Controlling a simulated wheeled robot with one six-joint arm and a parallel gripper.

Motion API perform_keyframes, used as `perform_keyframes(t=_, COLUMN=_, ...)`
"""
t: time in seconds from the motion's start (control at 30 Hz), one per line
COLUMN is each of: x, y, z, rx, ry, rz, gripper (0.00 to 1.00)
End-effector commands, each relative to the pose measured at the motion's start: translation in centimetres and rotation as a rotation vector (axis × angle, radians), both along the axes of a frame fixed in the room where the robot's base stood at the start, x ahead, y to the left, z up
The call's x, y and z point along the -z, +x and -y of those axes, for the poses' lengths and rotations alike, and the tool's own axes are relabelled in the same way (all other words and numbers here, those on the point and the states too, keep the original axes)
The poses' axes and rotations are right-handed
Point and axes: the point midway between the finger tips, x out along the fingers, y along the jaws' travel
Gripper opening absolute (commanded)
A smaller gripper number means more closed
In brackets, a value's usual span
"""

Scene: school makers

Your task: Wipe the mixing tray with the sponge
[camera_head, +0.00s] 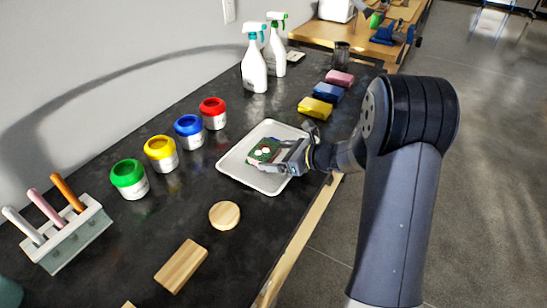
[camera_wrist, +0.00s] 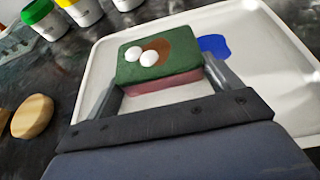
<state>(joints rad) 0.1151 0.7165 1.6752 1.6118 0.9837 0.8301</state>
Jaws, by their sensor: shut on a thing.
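The mixing tray (camera_head: 237,180) is white and shallow with a raised rim, and lies on the dark table. It also shows in the wrist view (camera_wrist: 283,92). My gripper (camera_head: 273,158) is over the tray and shut on a sponge (camera_head: 259,148). In the wrist view the sponge (camera_wrist: 140,72) sits between the two fingers, with a green upper face, a pinkish lower side, a brown patch and two white spots on top. A blue paint smear (camera_wrist: 214,46) lies on the tray right of the sponge. I cannot tell whether the sponge touches the tray floor.
Green, yellow, blue and red paint jars (camera_head: 160,154) line the table left of the tray. A round wooden disc (camera_head: 224,215) and a wood block (camera_head: 181,266) lie in front. Yellow, blue and pink sponges (camera_head: 315,108) and two spray bottles (camera_head: 254,70) stand behind.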

Motion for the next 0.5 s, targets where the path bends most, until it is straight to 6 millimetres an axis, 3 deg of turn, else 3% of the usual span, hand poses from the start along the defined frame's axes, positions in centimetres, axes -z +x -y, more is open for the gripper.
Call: perform_keyframes(t=0.5, x=0.0, y=3.1, z=2.1, rx=0.002, ry=-0.001, rz=0.000, gripper=0.71)
